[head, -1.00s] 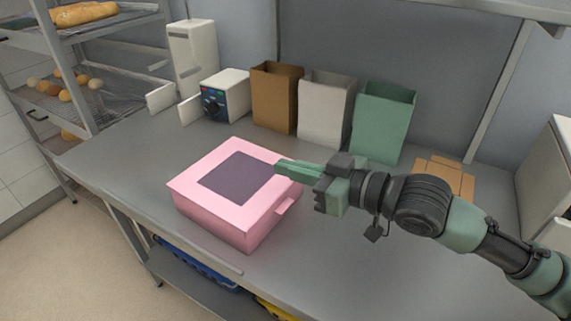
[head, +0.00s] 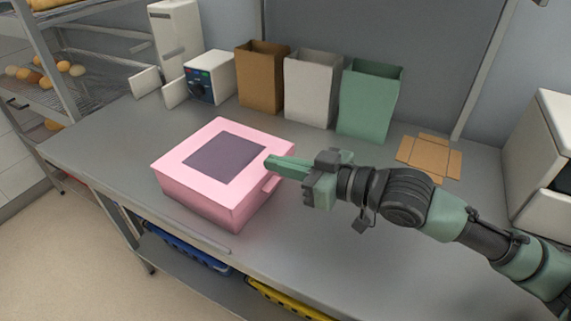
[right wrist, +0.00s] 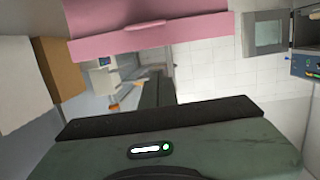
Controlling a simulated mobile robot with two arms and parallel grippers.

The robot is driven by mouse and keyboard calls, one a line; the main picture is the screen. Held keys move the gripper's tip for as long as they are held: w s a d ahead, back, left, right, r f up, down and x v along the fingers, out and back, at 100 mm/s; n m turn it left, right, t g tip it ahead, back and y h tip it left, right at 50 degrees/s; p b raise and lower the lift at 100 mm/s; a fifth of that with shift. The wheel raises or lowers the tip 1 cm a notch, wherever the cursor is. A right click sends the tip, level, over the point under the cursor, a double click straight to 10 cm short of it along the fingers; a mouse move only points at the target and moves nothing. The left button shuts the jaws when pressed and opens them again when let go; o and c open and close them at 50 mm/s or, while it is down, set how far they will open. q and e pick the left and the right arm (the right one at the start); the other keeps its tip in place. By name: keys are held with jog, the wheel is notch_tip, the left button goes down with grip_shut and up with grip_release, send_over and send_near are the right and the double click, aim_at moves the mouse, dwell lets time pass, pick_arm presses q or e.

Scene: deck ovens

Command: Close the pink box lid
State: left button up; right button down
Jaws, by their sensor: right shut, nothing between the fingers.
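The pink box (head: 205,195) stands on the grey worktop. Its lid (head: 262,146), with a dark panel in the middle, lies flat over the top and looks closed. A small pink tab (head: 271,183) sticks out on the box's right side. My right gripper (head: 268,162) is shut and empty, its fingertips at the lid's right edge; I cannot tell whether they touch it. The right wrist view shows a pink side of the box (right wrist: 150,40) close ahead. My left gripper is not in view.
Brown (head: 261,80), white (head: 311,90) and green (head: 368,102) paper bags stand behind the box. A control unit (head: 209,78) is at the back left. A flat cardboard piece (head: 430,157) lies at the right. The worktop (head: 330,255) in front is clear.

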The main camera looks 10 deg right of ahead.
notch_tip(320, 180, up, 5)
jog(key=p, duration=0.5)
jog(key=s+d+f+b, duration=0.3)
jog(key=s+d+f, duration=0.1)
jog(key=s+d, duration=0.2)
jog(key=shift+d+f, duration=0.2)
jog(key=shift+d, duration=0.45)
